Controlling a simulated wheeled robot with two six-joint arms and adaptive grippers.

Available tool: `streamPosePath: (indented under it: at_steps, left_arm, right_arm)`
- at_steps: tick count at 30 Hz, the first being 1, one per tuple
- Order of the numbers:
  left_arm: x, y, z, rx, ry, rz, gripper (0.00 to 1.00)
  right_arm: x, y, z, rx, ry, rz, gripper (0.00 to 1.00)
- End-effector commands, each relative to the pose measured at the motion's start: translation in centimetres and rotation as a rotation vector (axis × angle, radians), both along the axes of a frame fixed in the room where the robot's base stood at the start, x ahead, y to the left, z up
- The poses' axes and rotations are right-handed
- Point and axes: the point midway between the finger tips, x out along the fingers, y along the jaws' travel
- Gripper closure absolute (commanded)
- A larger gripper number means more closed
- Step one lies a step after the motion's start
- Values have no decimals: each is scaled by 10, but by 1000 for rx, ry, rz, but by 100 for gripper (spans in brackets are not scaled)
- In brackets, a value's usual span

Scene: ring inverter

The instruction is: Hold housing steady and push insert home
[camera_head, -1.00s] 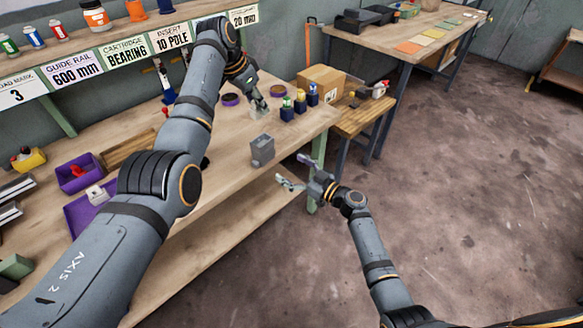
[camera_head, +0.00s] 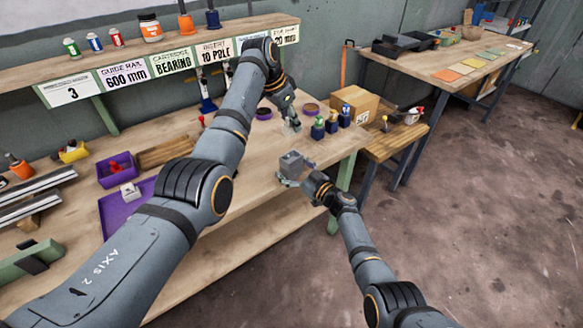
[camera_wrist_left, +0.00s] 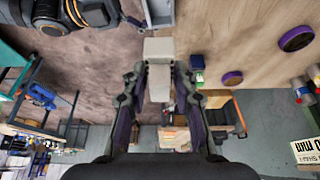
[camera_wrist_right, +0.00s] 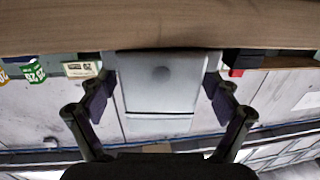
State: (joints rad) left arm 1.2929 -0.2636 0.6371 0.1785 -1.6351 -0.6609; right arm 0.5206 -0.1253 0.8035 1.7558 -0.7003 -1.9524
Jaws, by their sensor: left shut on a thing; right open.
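The grey block-shaped housing (camera_head: 291,161) stands on the workbench near its front edge. My right gripper (camera_head: 294,178) is open and low at the housing. In the right wrist view its fingers stand on either side of the housing (camera_wrist_right: 163,82); whether they touch it I cannot tell. My left gripper (camera_head: 293,124) is shut on the pale insert, farther back on the bench side and apart from the housing. In the left wrist view the insert (camera_wrist_left: 158,48) sticks out beyond the fingertips, and part of the housing (camera_wrist_left: 160,12) shows at the top edge.
Several small dark blocks with coloured tops (camera_head: 331,124) stand right of my left gripper. Purple-rimmed discs (camera_head: 263,113) lie behind. A purple tray (camera_head: 115,222) and purple bin (camera_head: 117,171) are at left. A cardboard box (camera_head: 354,105) sits on a side table. Bench around the housing is clear.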

Motion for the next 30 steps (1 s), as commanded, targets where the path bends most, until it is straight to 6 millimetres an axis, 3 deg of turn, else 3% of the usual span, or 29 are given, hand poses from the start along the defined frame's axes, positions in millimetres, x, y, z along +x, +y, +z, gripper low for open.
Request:
streamPosePath:
  at_steps: [7,22,30]
  left_arm:
    - [0,0,0,0,0,0,100]
    - [0,0,0,0,0,0,100]
    - [0,0,-9,0,0,12,100]
  right_arm:
    - [0,1,0,0,0,0,10]
    - [0,0,0,1,1,0,78]
    - [0,0,0,1,1,0,81]
